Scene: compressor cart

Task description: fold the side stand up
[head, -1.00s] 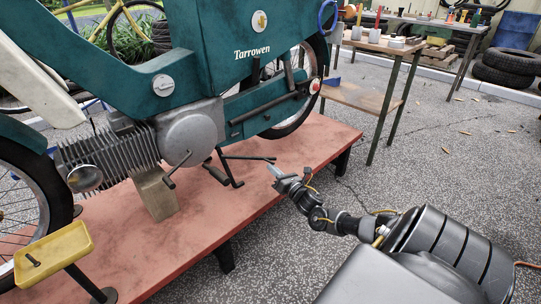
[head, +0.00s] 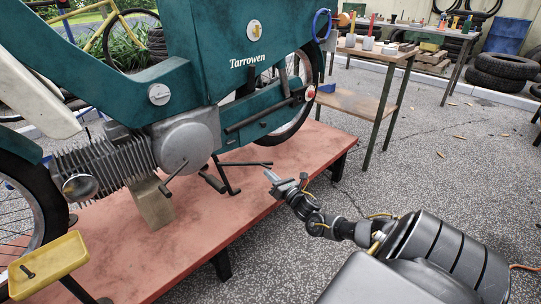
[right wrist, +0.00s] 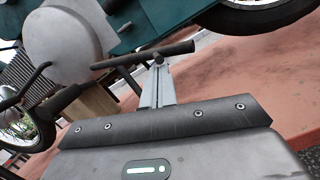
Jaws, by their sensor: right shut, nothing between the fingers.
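The teal moped (head: 225,60) stands on a red platform. Its dark side stand (head: 245,163) is a thin bar low behind the round engine cover, sticking out to the right; a second dark leg beside it goes down to the platform. My right gripper (head: 269,176) is shut and empty, its tips just below the bar's outer end. In the right wrist view the closed fingers (right wrist: 157,80) point at the dark bar (right wrist: 140,58), which crosses just beyond their tips. I cannot tell whether they touch. My left gripper is not in view.
A pedal crank (head: 178,174) and a wooden block (head: 154,203) are left of the stand. The red platform (head: 285,155) is bare to the right. A workbench (head: 375,50) stands behind, and a yellow tray (head: 47,264) is at front left.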

